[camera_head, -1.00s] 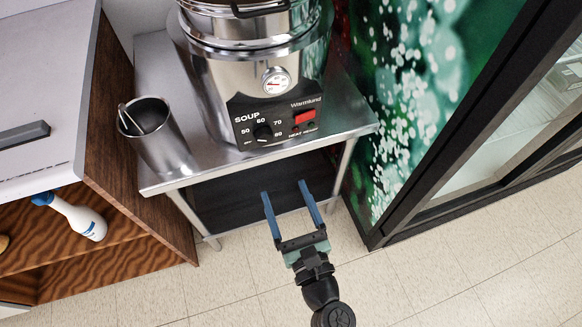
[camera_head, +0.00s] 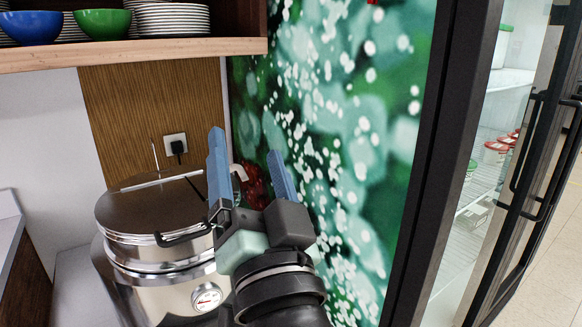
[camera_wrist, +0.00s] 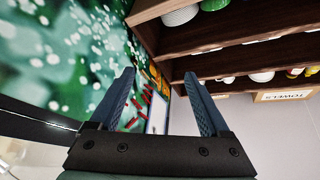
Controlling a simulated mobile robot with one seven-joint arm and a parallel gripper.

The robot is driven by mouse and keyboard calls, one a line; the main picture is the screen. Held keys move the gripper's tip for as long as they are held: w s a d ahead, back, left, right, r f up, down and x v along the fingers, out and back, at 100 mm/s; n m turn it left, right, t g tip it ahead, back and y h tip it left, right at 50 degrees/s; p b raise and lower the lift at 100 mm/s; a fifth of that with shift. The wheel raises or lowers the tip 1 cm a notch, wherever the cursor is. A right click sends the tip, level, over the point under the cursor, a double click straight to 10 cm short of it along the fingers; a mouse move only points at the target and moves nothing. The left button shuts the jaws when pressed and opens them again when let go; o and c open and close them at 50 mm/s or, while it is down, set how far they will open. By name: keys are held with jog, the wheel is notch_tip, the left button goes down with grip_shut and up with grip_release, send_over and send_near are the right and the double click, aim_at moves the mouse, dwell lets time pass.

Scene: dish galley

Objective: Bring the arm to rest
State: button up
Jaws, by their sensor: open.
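My gripper (camera_head: 250,170) is raised in front of the green patterned wall panel in the head view, its two blue fingers apart and pointing up. Nothing is between the fingers. In the wrist view my gripper (camera_wrist: 163,105) also shows open and empty, with the wall panel to its left and shelves above to its right. The steel soup kettle (camera_head: 160,240) stands left of and below the gripper in the head view. My arm hides part of the kettle's right side.
A wooden shelf (camera_head: 150,54) holds a blue bowl (camera_head: 30,27), a green bowl (camera_head: 102,22) and stacked plates (camera_head: 172,19). A power socket (camera_head: 175,145) is on the back wall. A glass-door fridge (camera_head: 470,200) stands at the right. The wall panel (camera_head: 345,160) is close behind the gripper.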

jog(key=s+d+r+n+t+h, duration=0.25)
jog(key=s+r, duration=0.35)
jog(key=r, duration=0.3)
jog(key=s+d+r+n+t+h, duration=0.1)
jog(key=s+d+r+t+h, duration=0.1)
jog(key=s+r+t+h, duration=0.45)
notch_tip(320, 180, up, 13)
jog(key=w+g+y+p, duration=0.2)
jog(key=g+y+p, duration=0.1)
jog(key=p, duration=1)
jog(key=shift+w+f, duration=0.2)
jog(key=shift+a+f, duration=0.1)
jog(key=shift+f, duration=0.05)
